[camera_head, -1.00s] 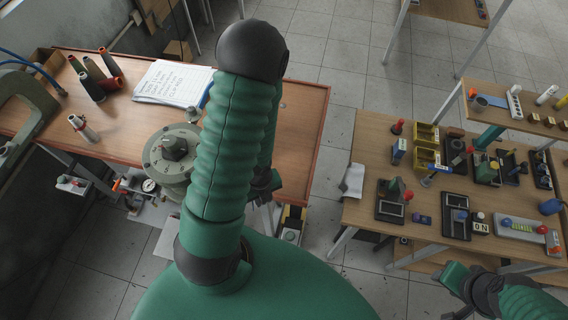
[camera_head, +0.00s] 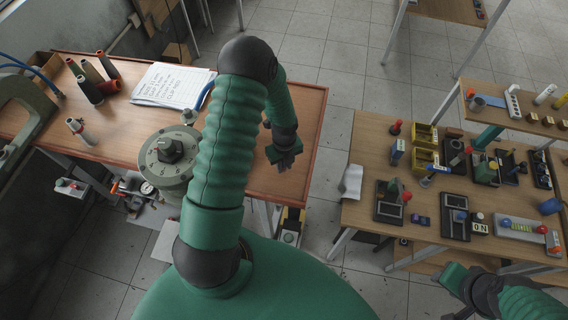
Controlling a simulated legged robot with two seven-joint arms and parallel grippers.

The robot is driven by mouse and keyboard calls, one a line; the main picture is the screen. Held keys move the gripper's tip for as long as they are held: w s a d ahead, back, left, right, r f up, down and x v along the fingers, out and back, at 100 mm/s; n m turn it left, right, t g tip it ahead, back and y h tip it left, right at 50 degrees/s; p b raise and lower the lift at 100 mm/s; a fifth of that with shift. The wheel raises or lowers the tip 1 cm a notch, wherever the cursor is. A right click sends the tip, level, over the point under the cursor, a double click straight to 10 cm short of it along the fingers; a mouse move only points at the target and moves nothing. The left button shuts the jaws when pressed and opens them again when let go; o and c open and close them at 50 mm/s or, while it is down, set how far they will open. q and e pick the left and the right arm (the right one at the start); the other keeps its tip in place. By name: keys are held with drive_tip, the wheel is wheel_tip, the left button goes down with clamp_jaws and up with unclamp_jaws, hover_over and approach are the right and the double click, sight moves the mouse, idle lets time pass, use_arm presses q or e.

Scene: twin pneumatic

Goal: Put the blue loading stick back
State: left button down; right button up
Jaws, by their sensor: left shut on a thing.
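My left gripper (camera_head: 286,159) hangs over the right end of the red-brown workbench (camera_head: 304,120), near its edge. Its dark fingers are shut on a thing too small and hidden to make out. I cannot pick out the blue loading stick for certain. A thin curved blue piece (camera_head: 204,95) shows beside the notepad, partly behind my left arm; I cannot tell what it is. My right gripper (camera_head: 455,282) is low at the right, in front of the wooden table, and I cannot tell whether it is open.
A round grey dial device (camera_head: 166,151) stands at the workbench's front edge. A notepad (camera_head: 172,84), dark cones (camera_head: 90,89) and a white-red spool (camera_head: 81,130) are on the workbench. The wooden table (camera_head: 365,135) at right holds yellow bins (camera_head: 425,136) and several small fixtures. Floor lies between.

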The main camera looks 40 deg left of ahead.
use_arm(q)
drive_tip(key=shift+f, duration=0.5)
drive_tip(key=shift+a+f, duration=0.3)
drive_tip(key=c, duration=1.2)
unclamp_jaws()
drive_tip(key=shift+a, duration=0.15)
drive_tip(key=shift+d+r, duration=0.1)
drive_tip(key=shift+d, duration=0.15)
